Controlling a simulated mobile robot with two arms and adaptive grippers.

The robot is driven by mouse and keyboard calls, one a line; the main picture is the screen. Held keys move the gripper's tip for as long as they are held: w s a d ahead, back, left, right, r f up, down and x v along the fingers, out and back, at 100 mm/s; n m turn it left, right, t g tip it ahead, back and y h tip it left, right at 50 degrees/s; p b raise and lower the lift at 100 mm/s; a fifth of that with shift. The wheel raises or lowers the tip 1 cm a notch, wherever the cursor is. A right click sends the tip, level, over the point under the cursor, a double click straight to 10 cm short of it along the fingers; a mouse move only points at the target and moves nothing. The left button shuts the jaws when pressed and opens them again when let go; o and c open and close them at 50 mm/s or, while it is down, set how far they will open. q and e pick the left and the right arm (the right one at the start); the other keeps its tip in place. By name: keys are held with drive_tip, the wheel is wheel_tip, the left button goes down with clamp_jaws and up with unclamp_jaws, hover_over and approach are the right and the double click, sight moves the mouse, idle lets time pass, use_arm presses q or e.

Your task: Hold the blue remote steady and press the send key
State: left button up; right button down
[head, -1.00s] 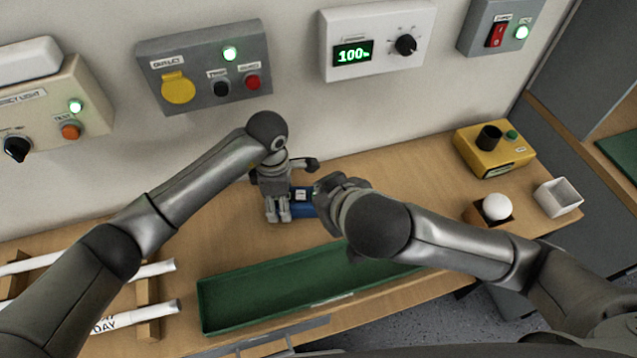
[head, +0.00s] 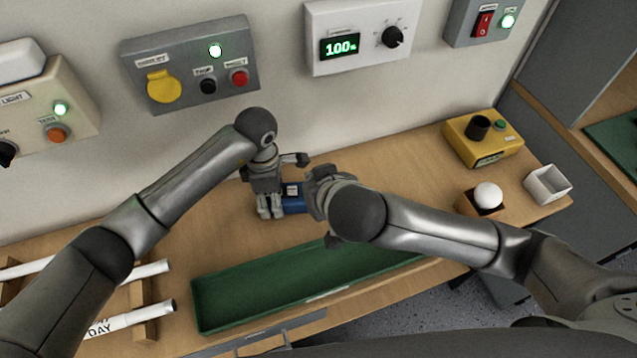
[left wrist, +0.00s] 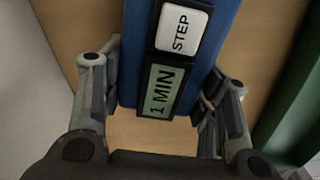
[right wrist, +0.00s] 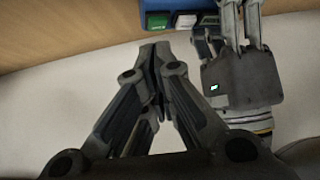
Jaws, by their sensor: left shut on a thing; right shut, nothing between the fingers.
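The blue remote (head: 292,203) is on the wooden bench near the wall. In the left wrist view the remote (left wrist: 172,70) shows a white STEP key (left wrist: 181,29) and a green-grey display (left wrist: 161,91) reading 1 MIN. My left gripper (head: 270,212) is shut on the remote, one finger on each side. In the right wrist view the remote's end carries a green key (right wrist: 157,21), its lettering too small to read, beside the white key (right wrist: 186,21). My right gripper (head: 316,182) is shut and empty, close to the remote's right side. Any contact cannot be told.
A green tray (head: 203,308) lies in front of the remote. White tubes (head: 130,318) rest on wooden holders at left. A yellow box (head: 483,150), a white ball (head: 488,196) and a white cup (head: 548,185) stand at right. Control boxes hang on the wall.

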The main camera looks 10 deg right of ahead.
drive_tip(key=shift+x, duration=2.7)
use_arm(q)
drive_tip(key=shift+r, duration=0.1)
use_arm(e)
drive_tip(key=shift+s+f, duration=0.15)
drive_tip(key=shift+f, duration=0.95)
drive_tip(key=shift+s, duration=0.1)
drive_tip(key=shift+s+r, duration=0.2)
drive_tip(key=shift+s, duration=0.05)
drive_tip(key=v, duration=0.9)
drive_tip(key=shift+r, duration=0.65)
drive_tip(key=shift+w, duration=0.15)
